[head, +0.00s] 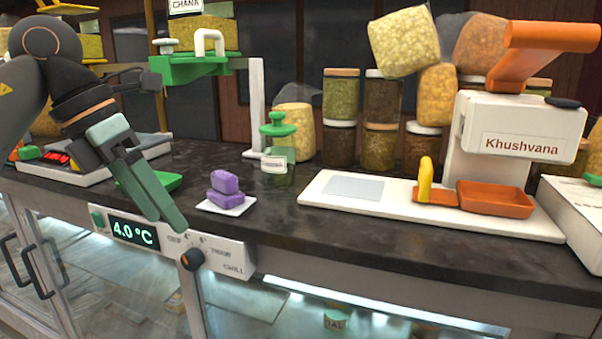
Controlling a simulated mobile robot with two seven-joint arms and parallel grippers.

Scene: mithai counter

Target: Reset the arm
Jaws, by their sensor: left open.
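My left arm comes in from the left, and its gripper (163,222) hangs angled down over the front edge of the dark counter (285,220). The green fingers show no object between them. The fingertips are left of and in front of two stacked purple blocks (226,187) on a small white square (238,209), apart from them. The fingers partly cover a green tray (160,181) behind them. My right gripper is not in this view.
A green-lidded jar (277,150) stands mid-counter.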

